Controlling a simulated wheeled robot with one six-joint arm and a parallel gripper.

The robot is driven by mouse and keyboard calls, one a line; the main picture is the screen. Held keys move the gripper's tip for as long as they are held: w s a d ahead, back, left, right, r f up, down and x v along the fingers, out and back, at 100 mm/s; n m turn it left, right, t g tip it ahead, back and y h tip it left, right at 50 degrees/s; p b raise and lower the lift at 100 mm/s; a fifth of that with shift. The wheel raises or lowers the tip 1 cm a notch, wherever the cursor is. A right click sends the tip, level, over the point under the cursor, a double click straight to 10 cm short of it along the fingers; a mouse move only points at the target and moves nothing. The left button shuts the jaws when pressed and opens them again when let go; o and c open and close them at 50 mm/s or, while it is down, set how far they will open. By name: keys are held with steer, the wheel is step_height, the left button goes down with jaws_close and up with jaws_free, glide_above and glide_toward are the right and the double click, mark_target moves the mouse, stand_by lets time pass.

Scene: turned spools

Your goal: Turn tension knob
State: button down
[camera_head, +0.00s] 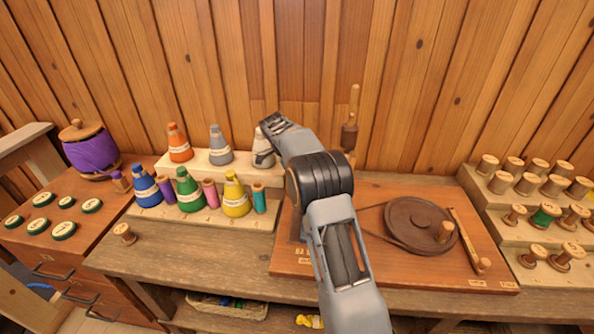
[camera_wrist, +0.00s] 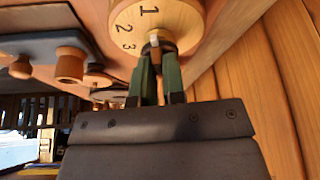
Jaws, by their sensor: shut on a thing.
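In the wrist view, a round pale wooden dial (camera_wrist: 185,18) with the numbers 1, 2 and 3 shows at the top centre. The tension knob (camera_wrist: 155,38), a small piece at the dial's middle, stands out toward me. My gripper (camera_wrist: 158,62) has its green fingers on either side of the knob and is shut on it. The fingertips cover part of the knob, and its exact setting is hard to read. In the head view, my arm hides the dial and the knob. The winder board (camera_head: 400,270) lies beneath my arm.
A dark brown wheel (camera_head: 418,222) with a small handle and a wooden lever (camera_head: 467,240) are on the board's right. Thread cones stand on a stepped rack (camera_head: 150,215) at left. A stepped spool rack (camera_head: 500,230) stands at right. A plank wall (camera_head: 430,60) closes the back.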

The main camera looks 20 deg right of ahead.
steer(key=shift+w+a+r, duration=0.1)
steer(key=shift+a, duration=0.05)
steer(key=c, duration=1.4)
jaws_free()
steer(key=shift+o, duration=1)
steer(key=p+v, duration=0.2)
steer(key=v, duration=1.1)
steer(key=shift+r, duration=0.25)
steer(key=shift+a, duration=0.1)
